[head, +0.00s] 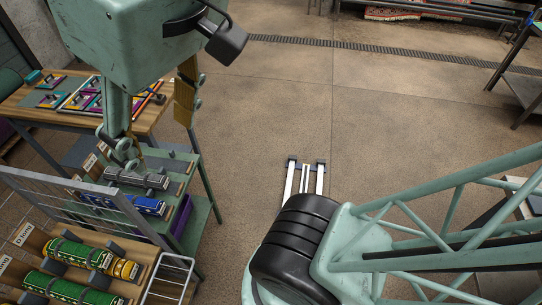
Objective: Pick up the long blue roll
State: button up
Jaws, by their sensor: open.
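A blue roll (148,206) with pale markings lies on a green shelf of a rack at the left. A grey roll (140,179) lies just behind it on the same rack. My gripper (128,160) hangs down from the arm, with its fingers apart and nothing seen between them. In the picture its tips are just above the grey roll and farther back than the blue roll. Their exact height over the rolls cannot be told. A grey rail frame partly hides the left end of the blue roll.
Green-and-yellow rolls (83,255) lie in a wooden rack at the lower left. A wooden table (30,115) with coloured flat pieces stands behind. A wire frame (168,277) stands at the front. The floor (300,110) to the right is mostly clear.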

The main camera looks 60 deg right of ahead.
notch_tip(320, 180, down, 9)
jog(key=b, duration=0.8)
jog(key=shift+s, duration=0.2)
jog(key=shift+w+d, duration=0.1)
jog(key=shift+d, duration=0.05)
